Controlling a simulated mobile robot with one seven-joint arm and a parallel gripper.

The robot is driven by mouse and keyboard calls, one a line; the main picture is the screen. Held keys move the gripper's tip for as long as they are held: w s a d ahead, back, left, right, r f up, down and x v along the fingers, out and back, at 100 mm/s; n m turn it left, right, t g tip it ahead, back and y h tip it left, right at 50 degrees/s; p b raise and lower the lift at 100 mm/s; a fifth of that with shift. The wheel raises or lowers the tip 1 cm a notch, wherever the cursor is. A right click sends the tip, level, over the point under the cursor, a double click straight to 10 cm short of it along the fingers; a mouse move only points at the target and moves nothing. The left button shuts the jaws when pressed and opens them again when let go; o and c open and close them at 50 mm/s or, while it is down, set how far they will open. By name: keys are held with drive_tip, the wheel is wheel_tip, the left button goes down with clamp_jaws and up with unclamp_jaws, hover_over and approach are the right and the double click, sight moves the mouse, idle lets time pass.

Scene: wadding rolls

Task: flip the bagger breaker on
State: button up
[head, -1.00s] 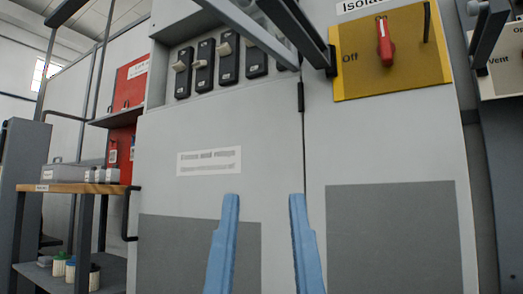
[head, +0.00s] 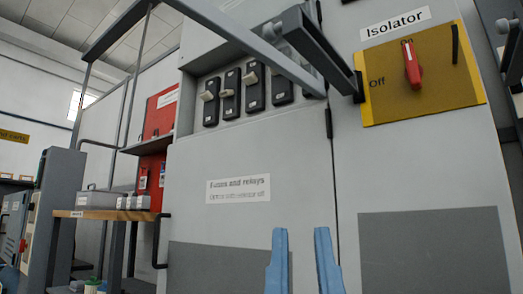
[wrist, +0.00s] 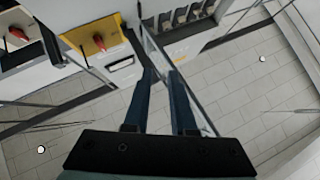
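A row of several black breakers (head: 254,90) with cream toggles sits in a recess of the grey cabinet, upper middle of the head view. Their small labels are unreadable, so I cannot tell which is the bagger breaker. The right end of the row is partly hidden behind a grey bar. The row also shows at the top of the wrist view (wrist: 183,16). My gripper (head: 301,232) is below the row in the head view, its two blue fingers apart and nothing between them. The fingers also show in the wrist view (wrist: 163,75).
A yellow isolator plate (head: 438,85) with a red handle (head: 411,66) is right of the breakers, marked "Off". A grey bar frame (head: 245,38) stands out before the cabinet. A label plate (head: 238,189) is below the breakers. A wooden-topped bench (head: 105,214) stands left.

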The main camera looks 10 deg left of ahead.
wheel_tip(320, 180, up, 70)
drive_tip(key=p, duration=6.9)
drive_tip(key=shift+a+r+p, duration=0.1)
drive_tip(key=shift+r+p, duration=0.05)
drive_tip(key=shift+p, duration=0.25)
clamp_jaws()
drive_tip(key=shift+f, duration=0.2)
